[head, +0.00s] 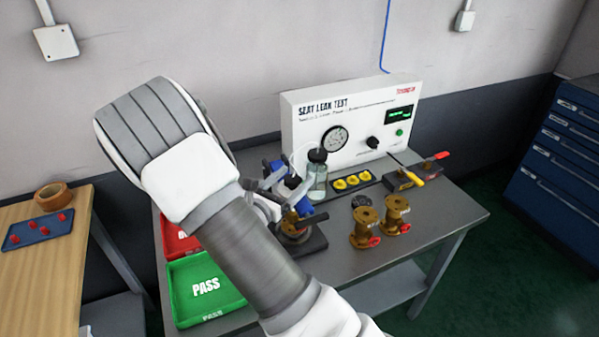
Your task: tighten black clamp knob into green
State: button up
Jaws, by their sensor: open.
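My gripper (272,194) is at the clamp fixture in the middle of the grey bench, largely hidden behind my white and grey arm. It is open. The fixture has a dark base (308,243) with a brass valve (293,228) on it. Blue parts (303,204) show just above the valve, beside my gripper. I cannot clearly make out the black clamp knob or a green mark on the fixture; my arm and the clutter cover that area. I cannot tell whether the gripper touches anything.
The white seat leak test box (350,105) stands at the back, with a gauge and a black dial. A clear bottle (317,175) stands close to my gripper. Two brass valves (365,228) (396,215) stand at right. A green PASS tray (203,288) is at left.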

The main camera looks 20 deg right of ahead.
aim_at(298, 175)
jog(key=shift+x, duration=1.55)
grip_shut()
jog(key=shift+s+d+m+g+h, duration=0.1)
jog(key=shift+s+m+g+h, duration=0.1)
jog(key=shift+m+g+h, duration=0.7)
jog(key=shift+y, duration=0.3)
grip_release()
jog(key=v, duration=1.7)
jog(key=shift+a, duration=0.3)
